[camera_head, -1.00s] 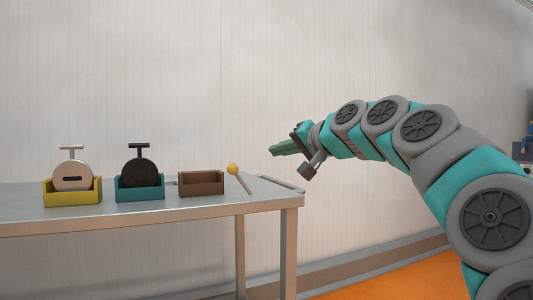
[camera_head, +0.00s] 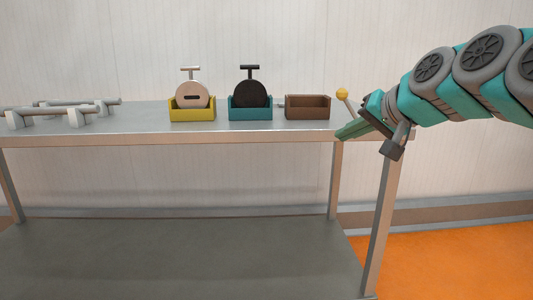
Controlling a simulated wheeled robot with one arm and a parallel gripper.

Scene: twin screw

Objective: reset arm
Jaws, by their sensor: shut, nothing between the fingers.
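My gripper (camera_head: 350,131) is at the right end of the metal table, in front of its edge as seen from the head camera. Its green fingers point left and slightly down and are shut with nothing between them. My arm reaches in from the right. A beige round piece with a T-handle (camera_head: 192,95) stands in a yellow box (camera_head: 192,115). A black round piece with a T-handle (camera_head: 250,95) stands in a teal box (camera_head: 250,114). A brown box (camera_head: 308,113) to their right shows nothing standing in it.
A yellow ball on a stick (camera_head: 342,94) rises behind my gripper, its lower part hidden. Grey bars on blocks (camera_head: 62,110) lie on the left of the tabletop (camera_head: 140,120). A lower shelf (camera_head: 180,260) is bare. Orange floor (camera_head: 440,260) shows at right.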

